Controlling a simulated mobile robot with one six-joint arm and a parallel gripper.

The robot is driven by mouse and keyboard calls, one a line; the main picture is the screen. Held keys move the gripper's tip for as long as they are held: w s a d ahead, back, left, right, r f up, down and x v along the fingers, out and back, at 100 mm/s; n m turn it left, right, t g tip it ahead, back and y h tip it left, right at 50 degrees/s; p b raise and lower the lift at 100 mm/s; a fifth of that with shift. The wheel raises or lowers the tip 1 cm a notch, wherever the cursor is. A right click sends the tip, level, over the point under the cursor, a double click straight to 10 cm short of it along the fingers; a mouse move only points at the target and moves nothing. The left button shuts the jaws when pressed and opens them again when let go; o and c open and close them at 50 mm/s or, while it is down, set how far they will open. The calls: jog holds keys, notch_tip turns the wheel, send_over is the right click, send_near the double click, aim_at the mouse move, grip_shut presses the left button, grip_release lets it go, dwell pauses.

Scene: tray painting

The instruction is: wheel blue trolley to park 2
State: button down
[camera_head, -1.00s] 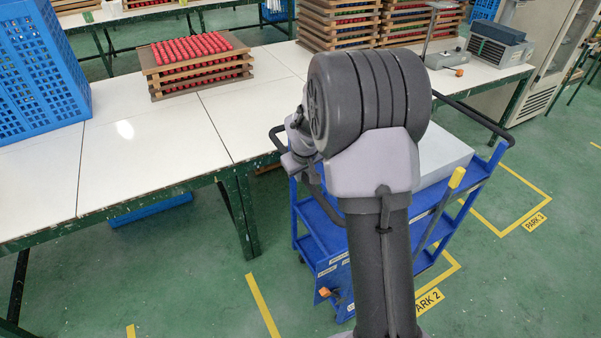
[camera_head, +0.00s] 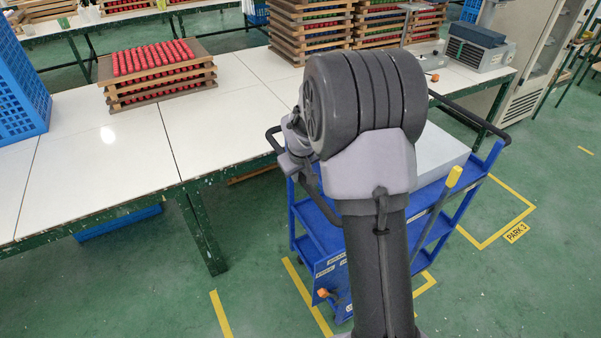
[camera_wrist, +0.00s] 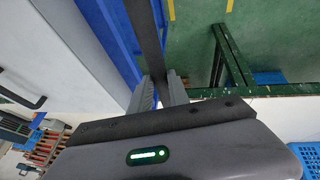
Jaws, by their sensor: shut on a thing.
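The blue trolley (camera_head: 306,222) stands beside the long white bench, with a pale grey box on top. Its black handle bar (camera_wrist: 146,38) runs between the fingers of my gripper (camera_wrist: 160,88) in the wrist view, and the gripper is shut on it. In the head view my arm hides the trolley's middle and most of the gripper. A yellow floor line (camera_head: 307,297) shows just left of the trolley, and a yellow corner (camera_head: 427,282) shows at its lower right. The PARK 2 label is not visible. I cannot tell how the wheels sit against these lines.
The white bench (camera_head: 100,185) with green legs runs along the trolley's left and far side. It carries red-filled trays (camera_head: 160,85), a blue crate (camera_head: 18,100) and stacked trays. Another yellow line (camera_head: 221,314) lies to the left. The PARK 3 label (camera_head: 515,232) and open floor are at right.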

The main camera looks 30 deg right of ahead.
jog(key=shift+d, duration=0.2)
jog(key=c, duration=1.3)
grip_release()
jog(key=shift+o, duration=0.2)
jog(key=p+v, duration=0.5)
jog(key=v, duration=1.2)
jog(key=shift+r, duration=0.25)
